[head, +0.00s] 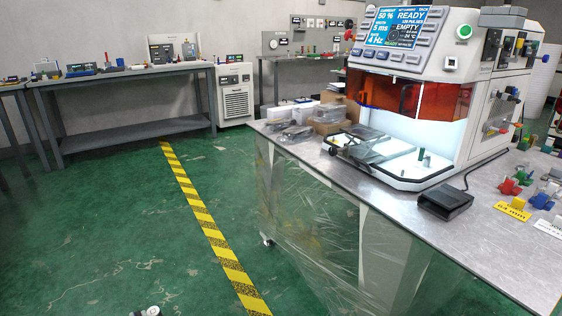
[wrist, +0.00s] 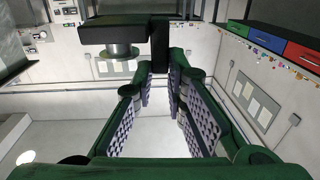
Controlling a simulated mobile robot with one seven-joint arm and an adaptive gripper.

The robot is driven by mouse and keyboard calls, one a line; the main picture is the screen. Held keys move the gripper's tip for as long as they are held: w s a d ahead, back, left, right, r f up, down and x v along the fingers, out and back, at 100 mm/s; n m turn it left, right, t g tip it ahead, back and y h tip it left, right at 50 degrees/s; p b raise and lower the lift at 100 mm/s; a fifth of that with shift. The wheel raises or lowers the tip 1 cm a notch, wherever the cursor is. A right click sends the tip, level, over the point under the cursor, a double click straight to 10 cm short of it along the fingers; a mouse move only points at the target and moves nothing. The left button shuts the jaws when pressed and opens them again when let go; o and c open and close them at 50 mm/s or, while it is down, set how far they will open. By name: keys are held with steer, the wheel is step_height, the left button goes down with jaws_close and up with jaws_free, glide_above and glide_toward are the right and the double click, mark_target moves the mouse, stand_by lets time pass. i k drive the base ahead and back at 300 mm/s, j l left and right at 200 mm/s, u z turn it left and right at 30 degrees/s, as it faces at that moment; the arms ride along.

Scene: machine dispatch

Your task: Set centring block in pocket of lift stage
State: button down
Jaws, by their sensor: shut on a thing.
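My gripper (wrist: 160,88) shows in the wrist view, with green links and pale dotted pads on both sides. It is shut on a dark angular piece (wrist: 158,40) at the far end of the fingers. A dark bar reaches left from there, with a silver round part under it. I cannot tell whether this piece is the centring block. In the head view a white machine (head: 412,62) stands on the bench, its screen reading READY and EMPTY. A dark flat mechanism (head: 362,150) sits at its lit opening. I cannot make out the lift stage or its pocket.
The green floor is clear along the yellow-black tape (head: 205,220).

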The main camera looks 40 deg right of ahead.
mark_target(358, 132)
steer(key=i+j+z, duration=0.1)
steer(key=z, duration=0.25)
steer(key=i+j+z, duration=0.1)
steer(key=z, duration=0.3)
steer(key=j+z, duration=0.35)
steer(key=i+j+z, duration=0.1)
steer(key=j+z, duration=0.75)
steer(key=j, duration=0.2)
